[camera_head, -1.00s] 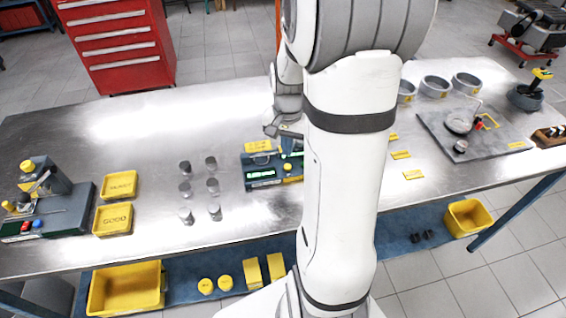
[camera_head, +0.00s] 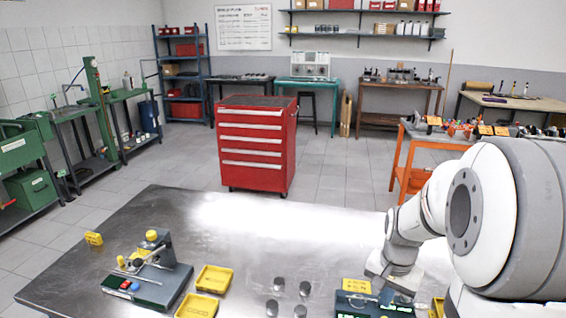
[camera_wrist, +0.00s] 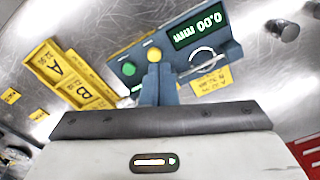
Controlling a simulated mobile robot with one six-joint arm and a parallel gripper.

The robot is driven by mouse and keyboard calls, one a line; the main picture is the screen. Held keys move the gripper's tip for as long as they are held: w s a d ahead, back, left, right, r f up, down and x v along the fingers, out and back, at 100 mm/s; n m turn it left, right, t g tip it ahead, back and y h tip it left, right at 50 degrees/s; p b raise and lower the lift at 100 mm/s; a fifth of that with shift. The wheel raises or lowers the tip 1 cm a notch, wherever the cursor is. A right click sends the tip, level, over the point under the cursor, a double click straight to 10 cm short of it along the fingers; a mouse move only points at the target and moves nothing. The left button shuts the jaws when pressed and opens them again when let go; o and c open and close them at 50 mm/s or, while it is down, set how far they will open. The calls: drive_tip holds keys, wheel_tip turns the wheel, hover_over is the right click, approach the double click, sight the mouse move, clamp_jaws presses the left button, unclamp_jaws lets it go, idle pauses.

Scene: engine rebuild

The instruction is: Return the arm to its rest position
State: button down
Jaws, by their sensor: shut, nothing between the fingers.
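My white arm stands at the right of the head view, bent down over the steel bench (camera_head: 120,235). My gripper (camera_head: 388,292) is low over a dark device with a display (camera_head: 365,308), partly covering it. In the wrist view my gripper (camera_wrist: 157,75) shows as narrow blue-grey fingers, shut and with nothing between them. Beyond the fingertips the same device (camera_wrist: 222,55) shows a lit green readout, a green button and a yellow button. I cannot tell whether the fingertips touch it.
Yellow trays marked A and B (camera_wrist: 62,75) lie beside the device. Several dark cylinders (camera_head: 279,284), two yellow trays (camera_head: 213,279) and a grey fixture (camera_head: 150,280) stand on the bench. A red tool cabinet (camera_head: 257,143) stands behind, with open floor around it.

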drive_tip(key=s+a+r+n+t, duration=0.2)
drive_tip(key=s+a+r+n, duration=0.6)
drive_tip(key=s+a+r, duration=0.2)
drive_tip(key=shift+s+a+t, duration=0.4)
drive_tip(key=shift+s+a, duration=0.4)
drive_tip(key=shift+s, duration=0.25)
drive_tip(key=shift+d, duration=0.1)
idle(0.5)
